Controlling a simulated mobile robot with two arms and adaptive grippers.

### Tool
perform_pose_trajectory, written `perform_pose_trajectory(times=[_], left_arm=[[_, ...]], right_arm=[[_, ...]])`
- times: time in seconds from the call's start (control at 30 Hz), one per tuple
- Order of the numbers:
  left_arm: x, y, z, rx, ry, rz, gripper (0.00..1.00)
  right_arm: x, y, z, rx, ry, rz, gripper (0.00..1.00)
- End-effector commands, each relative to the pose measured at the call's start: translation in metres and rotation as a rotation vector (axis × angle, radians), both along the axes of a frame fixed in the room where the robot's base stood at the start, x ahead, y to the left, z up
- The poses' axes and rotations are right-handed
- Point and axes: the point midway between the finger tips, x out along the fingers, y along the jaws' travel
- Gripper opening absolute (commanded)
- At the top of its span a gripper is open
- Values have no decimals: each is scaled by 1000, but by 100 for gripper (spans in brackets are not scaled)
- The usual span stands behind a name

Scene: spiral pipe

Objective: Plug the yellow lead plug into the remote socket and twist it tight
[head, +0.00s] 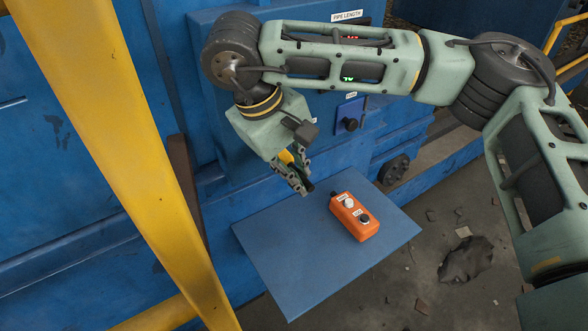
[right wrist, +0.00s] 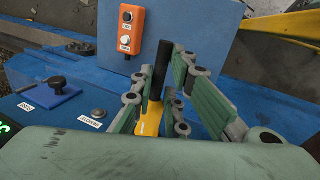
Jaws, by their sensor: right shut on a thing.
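My right gripper (head: 301,181) is shut on the yellow lead plug (head: 286,157), above the far left part of a blue shelf. In the right wrist view the plug (right wrist: 149,120) sits between the green-padded fingers (right wrist: 168,100), with its black end (right wrist: 156,84) pointing away from the wrist. The orange remote (head: 354,217) lies on the shelf, right of and apart from the gripper. It has a light and a dark button, and also shows in the right wrist view (right wrist: 124,31). My left gripper is not in view.
The blue shelf (head: 290,265) is clear around the remote. Behind it stands a blue machine with a small knob panel (head: 349,118) and a dark round fitting (head: 393,170). A thick yellow post (head: 110,130) crosses the left side. Rubble (head: 466,260) lies on the floor at right.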

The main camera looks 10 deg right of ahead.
Motion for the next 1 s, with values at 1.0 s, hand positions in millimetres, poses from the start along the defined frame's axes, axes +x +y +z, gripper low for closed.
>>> perform_pose_trajectory(times=[1.0], left_arm=[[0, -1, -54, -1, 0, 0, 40]], right_arm=[[3, -9, -11, 747, 313, 3, 0]])
